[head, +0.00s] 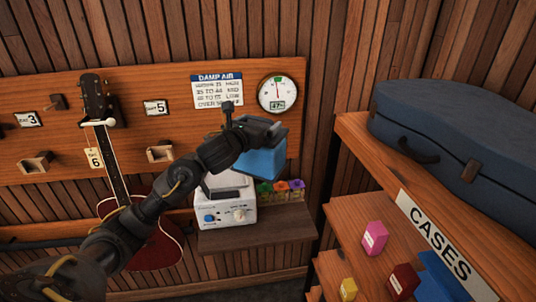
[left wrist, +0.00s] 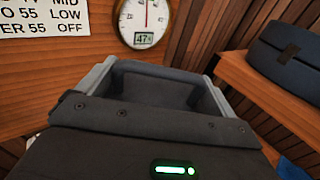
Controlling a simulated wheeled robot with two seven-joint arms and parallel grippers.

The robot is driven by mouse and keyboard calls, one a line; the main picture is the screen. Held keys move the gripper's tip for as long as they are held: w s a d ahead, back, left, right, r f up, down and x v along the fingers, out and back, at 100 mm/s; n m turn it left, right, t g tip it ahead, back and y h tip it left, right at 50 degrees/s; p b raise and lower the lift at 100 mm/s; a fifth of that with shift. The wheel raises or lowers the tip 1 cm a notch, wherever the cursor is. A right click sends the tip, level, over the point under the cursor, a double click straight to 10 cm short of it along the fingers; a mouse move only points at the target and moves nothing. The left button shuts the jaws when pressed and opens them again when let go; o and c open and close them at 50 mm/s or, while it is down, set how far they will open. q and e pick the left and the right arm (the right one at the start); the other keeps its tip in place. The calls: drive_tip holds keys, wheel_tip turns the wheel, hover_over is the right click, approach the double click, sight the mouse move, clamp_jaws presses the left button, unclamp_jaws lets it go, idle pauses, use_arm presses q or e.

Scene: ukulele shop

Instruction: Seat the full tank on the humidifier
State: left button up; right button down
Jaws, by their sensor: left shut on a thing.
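The blue tank (head: 262,162) hangs from my left gripper (head: 262,130), which is shut on its top. The tank is above and to the right of the white humidifier (head: 224,214), apart from it in the picture. The humidifier stands on a brown shelf and has a blue knob and a pale knob on its front. My left arm hides part of its top. The left wrist view shows my dark gripper body close up, with grey parts beyond it; the water level cannot be seen. My right gripper is not in view.
Small coloured boxes (head: 280,190) stand right beside the humidifier on the shelf (head: 258,235). A red ukulele (head: 152,245) hangs at the left. A round gauge (head: 278,93) is on the wall behind the tank. A case (head: 455,130) lies on the right-hand rack.

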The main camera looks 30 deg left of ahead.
use_arm(q)
drive_tip(key=w+a+r+n+y, duration=0.1)
drive_tip(key=a, duration=0.1)
drive_tip(key=w+a+r+y+p, duration=0.1)
drive_tip(key=a, duration=0.1)
drive_tip(key=w+a+r+n+y, duration=0.1)
drive_tip(key=a+r, duration=0.1)
drive_tip(key=shift+n+y+p, duration=0.3)
drive_tip(key=a+f+n+g+y+p, duration=0.1)
drive_tip(key=a+f+n+g+y, duration=0.25)
drive_tip(key=a+y, duration=0.45)
drive_tip(key=a+f+n+h, duration=0.1)
drive_tip(key=a+f, duration=0.2)
drive_tip(key=f, duration=0.4)
drive_tip(key=shift+a+h, duration=0.3)
drive_tip(key=shift+s+f, duration=0.1)
drive_tip(key=shift+f, duration=2.55)
